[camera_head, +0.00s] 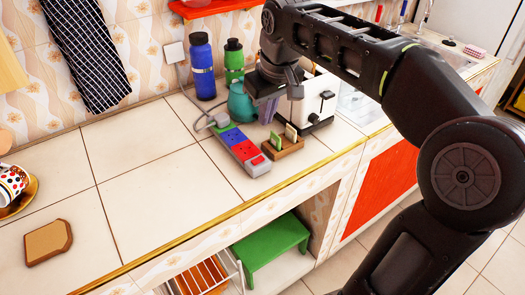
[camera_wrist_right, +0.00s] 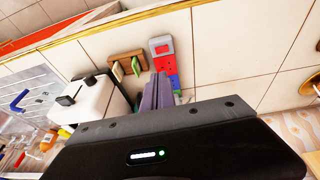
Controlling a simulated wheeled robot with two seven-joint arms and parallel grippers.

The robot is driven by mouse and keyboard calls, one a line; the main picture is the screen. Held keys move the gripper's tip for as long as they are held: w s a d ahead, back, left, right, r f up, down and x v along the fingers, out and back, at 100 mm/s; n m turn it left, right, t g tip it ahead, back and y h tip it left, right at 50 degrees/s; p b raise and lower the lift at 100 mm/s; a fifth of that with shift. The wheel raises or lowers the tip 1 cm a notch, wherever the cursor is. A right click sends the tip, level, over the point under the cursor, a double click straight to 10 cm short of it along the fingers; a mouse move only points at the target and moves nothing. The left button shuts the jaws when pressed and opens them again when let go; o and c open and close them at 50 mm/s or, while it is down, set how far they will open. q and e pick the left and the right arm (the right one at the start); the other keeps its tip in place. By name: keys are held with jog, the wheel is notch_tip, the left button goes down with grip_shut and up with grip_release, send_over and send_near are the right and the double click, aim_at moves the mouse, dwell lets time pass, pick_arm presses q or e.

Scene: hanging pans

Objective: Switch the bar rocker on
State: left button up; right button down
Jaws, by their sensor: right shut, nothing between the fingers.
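The power bar (camera_head: 236,147) lies on the tiled counter, with blue, red and green socket sections and a grey near end. Its small red rocker (camera_head: 257,160) sits on that near end; the bar (camera_wrist_right: 170,68) and rocker (camera_wrist_right: 162,49) also show in the right wrist view. I cannot tell which way the rocker is tipped. My right gripper (camera_head: 267,112) is shut and empty, behind and to the right of the rocker. Its purple-grey fingers (camera_wrist_right: 157,92) overlap part of the bar in the wrist view. My left gripper is not in view.
A wooden holder (camera_head: 284,147) with green-edged pieces stands close right of the bar. A white toaster (camera_head: 312,106), teal pot (camera_head: 241,103), blue bottle (camera_head: 202,70) and green bottle (camera_head: 233,60) stand behind. The counter left of the bar is clear up to a bread slice (camera_head: 48,242).

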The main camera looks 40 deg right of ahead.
aim_at(261, 158)
jog(key=shift+f, duration=0.1)
jog(key=x, duration=0.8)
jog(key=s+x, duration=0.1)
jog(key=x, duration=0.4)
jog(key=shift+d+f+p, duration=0.1)
jog(key=shift+f+p, duration=0.15)
jog(key=shift+p, duration=0.05)
jog(key=shift+f, duration=0.3)
jog(key=shift+d+f+b, duration=0.1)
jog(key=shift+f+b, duration=0.2)
jog(key=shift+b, duration=0.05)
